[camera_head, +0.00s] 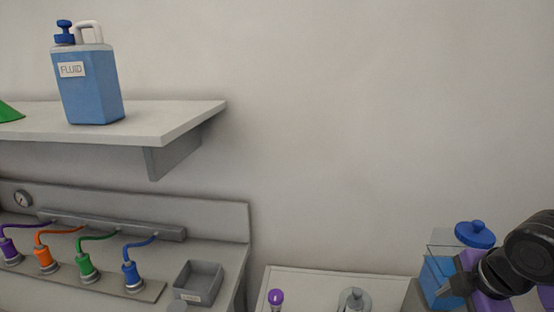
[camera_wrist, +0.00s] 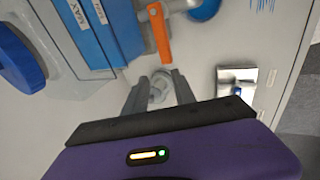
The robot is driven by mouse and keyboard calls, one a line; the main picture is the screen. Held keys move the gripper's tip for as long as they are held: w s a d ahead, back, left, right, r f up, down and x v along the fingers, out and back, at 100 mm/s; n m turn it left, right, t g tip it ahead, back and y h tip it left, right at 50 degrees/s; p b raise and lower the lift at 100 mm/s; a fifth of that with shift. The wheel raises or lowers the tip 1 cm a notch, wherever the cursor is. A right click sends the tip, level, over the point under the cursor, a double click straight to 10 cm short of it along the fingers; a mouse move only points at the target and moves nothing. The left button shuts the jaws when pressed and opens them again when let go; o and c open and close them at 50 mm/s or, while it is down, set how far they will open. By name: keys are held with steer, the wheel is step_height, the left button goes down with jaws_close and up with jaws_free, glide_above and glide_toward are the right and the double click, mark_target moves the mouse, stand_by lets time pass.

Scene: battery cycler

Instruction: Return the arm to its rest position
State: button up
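My gripper (camera_head: 449,287) is at the lower right of the head view, beside a blue container with a blue lid (camera_head: 475,234). In the wrist view my gripper (camera_wrist: 160,86) has its two dark fingers spread apart, pointing away from the purple palm. A small pale grey round thing (camera_wrist: 159,92) shows between or beyond the fingers; I see no clear contact. My arm is bent at the right edge of the head view, and most of it is out of the picture.
The blue container (camera_wrist: 107,32) fills the upper left of the wrist view, close to my fingers. A shelf (camera_head: 150,121) holds a fluid jug (camera_head: 88,88). Colored plugs and a small grey bin (camera_head: 198,281) stand lower left. The wall between is clear.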

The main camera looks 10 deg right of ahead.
steer(key=w+a+f+m+t+y, duration=0.2)
steer(key=a+m+t, duration=0.25)
steer(key=a, duration=0.75)
steer(key=w+a+f+m+t+y, duration=0.25)
steer(key=a+m+t, duration=0.2)
steer(key=a, duration=0.75)
steer(key=s+f+m+h, duration=0.2)
steer(key=s+f+m, duration=0.15)
steer(key=s, duration=0.55)
steer(key=s+f+m+h, duration=0.2)
steer(key=s+f+m, duration=0.15)
steer(key=s, duration=0.55)
steer(key=s+d+r, duration=0.2)
steer(key=s, duration=0.7)
steer(key=s+d+r+n+t, duration=0.1)
steer(key=s+d+r, duration=0.1)
steer(key=s, duration=0.6)
steer(key=shift+s+d+r, duration=0.35)
steer(key=shift+s+d, duration=0.05)
steer(key=shift+d, duration=0.1)
